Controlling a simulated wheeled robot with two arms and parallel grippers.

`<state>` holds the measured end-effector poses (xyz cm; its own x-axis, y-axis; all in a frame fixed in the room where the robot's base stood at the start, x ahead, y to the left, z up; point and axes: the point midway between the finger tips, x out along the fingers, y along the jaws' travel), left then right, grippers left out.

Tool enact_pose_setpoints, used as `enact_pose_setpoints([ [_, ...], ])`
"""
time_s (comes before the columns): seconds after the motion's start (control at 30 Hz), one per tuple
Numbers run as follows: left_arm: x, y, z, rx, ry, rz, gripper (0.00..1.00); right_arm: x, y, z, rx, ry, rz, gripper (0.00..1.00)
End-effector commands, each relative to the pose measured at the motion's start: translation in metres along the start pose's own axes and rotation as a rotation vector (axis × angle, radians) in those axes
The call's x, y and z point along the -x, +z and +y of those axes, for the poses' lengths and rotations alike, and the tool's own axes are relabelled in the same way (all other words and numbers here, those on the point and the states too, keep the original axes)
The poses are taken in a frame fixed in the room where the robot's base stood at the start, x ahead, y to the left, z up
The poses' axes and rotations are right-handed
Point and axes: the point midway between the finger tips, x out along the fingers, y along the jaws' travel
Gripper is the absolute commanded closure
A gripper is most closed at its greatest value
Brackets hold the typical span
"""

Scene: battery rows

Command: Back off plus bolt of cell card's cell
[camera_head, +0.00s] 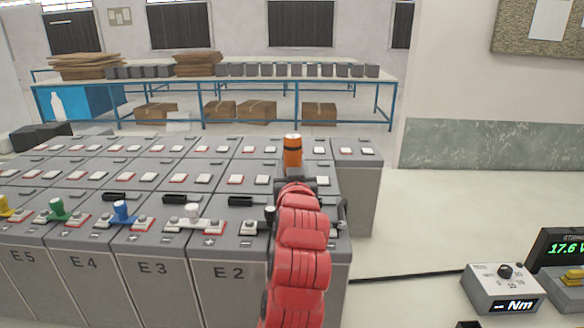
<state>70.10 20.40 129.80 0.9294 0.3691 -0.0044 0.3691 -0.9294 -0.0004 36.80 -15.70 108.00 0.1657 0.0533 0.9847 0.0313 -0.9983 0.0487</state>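Grey battery cells stand in rows, with front labels E5 (22,256), E4 (84,263), E3 (152,268) and E2 (229,273). The face of the cell right of E2 is hidden behind my red-sleeved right arm. That arm rises from the bottom centre, and its gripper (293,183) is over the right end of the rows. An orange upright tool (292,150) with a black band shows just beyond the arm's end. The arm hides its lower end and my fingers, so I cannot tell whether it is gripped. Plus and minus marks show near the front terminals. I cannot read a cell card. My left gripper is out of view.
Yellow, green (57,208), blue (122,211) and white (192,212) upright pieces stand on the front terminals. A torque box (503,287) reading "-- Nm" and a cropped display (563,246) showing 17.6 are at right. A blue-framed bench stands behind.

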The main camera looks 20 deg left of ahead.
Motion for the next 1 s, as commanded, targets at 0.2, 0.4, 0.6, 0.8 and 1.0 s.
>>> enact_pose_setpoints([
  [0.2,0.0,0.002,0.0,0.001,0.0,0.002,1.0,0.002,0.0,0.0,0.0,0.0,0.0,1.0],
  [0.4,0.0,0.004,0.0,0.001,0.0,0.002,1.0,0.004,0.001,0.0,0.0,0.0,0.0,1.0],
  [0.6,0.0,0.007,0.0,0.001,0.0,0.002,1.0,0.006,0.001,0.0,0.0,0.0,0.0,1.0],
  [0.8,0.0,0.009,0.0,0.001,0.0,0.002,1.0,0.008,0.001,0.0,0.0,0.0,0.0,1.0],
  [1.0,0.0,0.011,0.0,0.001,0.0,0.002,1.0,0.01,0.002,-0.001,0.0,0.0,0.0,1.0],
])
